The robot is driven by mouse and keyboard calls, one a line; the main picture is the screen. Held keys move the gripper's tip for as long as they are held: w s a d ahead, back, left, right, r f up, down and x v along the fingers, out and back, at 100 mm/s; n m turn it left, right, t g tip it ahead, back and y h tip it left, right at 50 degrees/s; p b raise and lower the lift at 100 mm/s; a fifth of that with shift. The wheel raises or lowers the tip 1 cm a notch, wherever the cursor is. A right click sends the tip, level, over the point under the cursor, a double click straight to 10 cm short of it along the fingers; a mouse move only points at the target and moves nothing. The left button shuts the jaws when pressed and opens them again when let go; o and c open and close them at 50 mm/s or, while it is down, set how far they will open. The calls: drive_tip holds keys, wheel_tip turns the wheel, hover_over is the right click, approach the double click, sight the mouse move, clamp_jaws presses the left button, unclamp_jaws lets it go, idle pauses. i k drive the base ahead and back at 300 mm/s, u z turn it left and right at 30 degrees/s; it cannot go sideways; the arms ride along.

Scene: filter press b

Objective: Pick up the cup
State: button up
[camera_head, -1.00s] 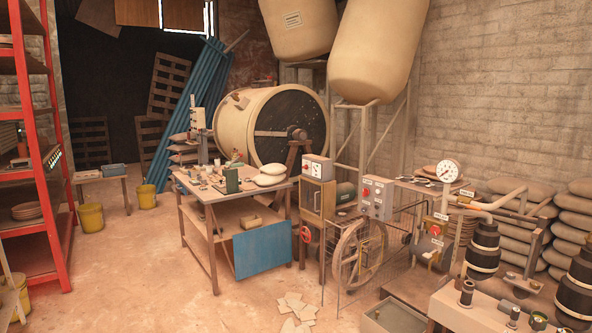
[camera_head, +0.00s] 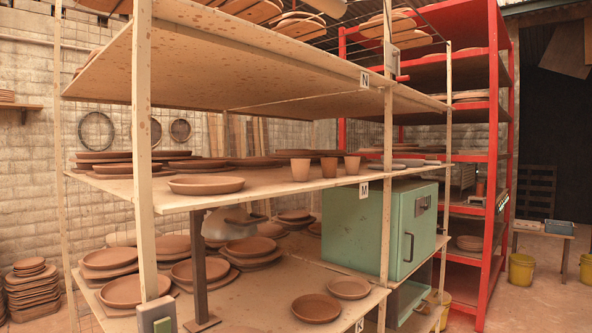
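Three terracotta cups stand upright in a row on the middle shelf (camera_head: 250,185) of a beige rack: a left cup (camera_head: 300,169), a middle cup (camera_head: 329,167) and a right cup (camera_head: 352,164). They are near the front edge of the shelf, a little left of the post with label M. I cannot tell which one the task means. My gripper is not in view.
A beige upper shelf (camera_head: 230,50) hangs over the cups. A front post (camera_head: 146,140) stands left of them. A plate (camera_head: 206,185) lies left on their shelf. A green cabinet (camera_head: 375,228) sits below. A red rack (camera_head: 495,150) stands behind right, with open floor (camera_head: 540,300) beside it.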

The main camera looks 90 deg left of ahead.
sight(328, 165)
drive_tip(key=u, duration=2.55)
drive_tip(key=i, duration=0.4)
